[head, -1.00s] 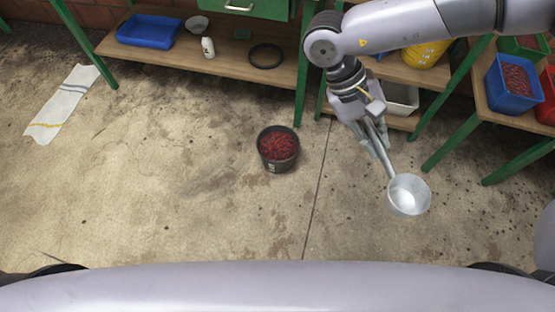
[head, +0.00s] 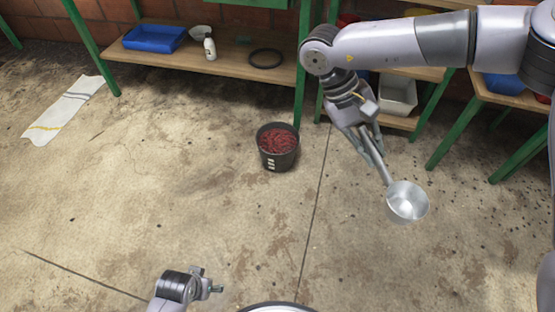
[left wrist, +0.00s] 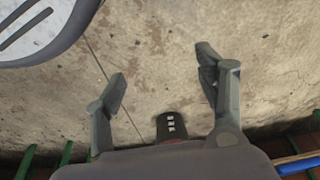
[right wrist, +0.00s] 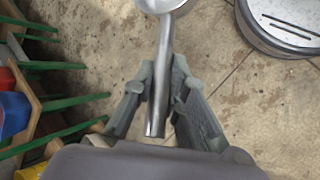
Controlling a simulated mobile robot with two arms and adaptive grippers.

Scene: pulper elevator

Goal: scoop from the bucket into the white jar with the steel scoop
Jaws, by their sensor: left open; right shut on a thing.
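The black bucket (head: 277,160) stands upright on the floor, filled with dark red fruit. Part of it shows at the bottom of the left wrist view (left wrist: 171,126). My right gripper (head: 372,146) is shut on the handle of the steel scoop (head: 407,201), right of the bucket. The scoop's bowl faces up and looks empty. In the right wrist view, the fingers hold the scoop handle (right wrist: 163,80). My left gripper (head: 208,285) is open and empty at the bottom of the head view. A small white container (head: 210,48) stands on the lower shelf; I cannot tell whether it is the white jar.
The wooden shelf (head: 180,66) also holds a blue tray (head: 154,37), a pale bowl (head: 199,32) and a black ring (head: 266,57). A white cloth (head: 64,109) lies on the floor at left. The middle floor is clear.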

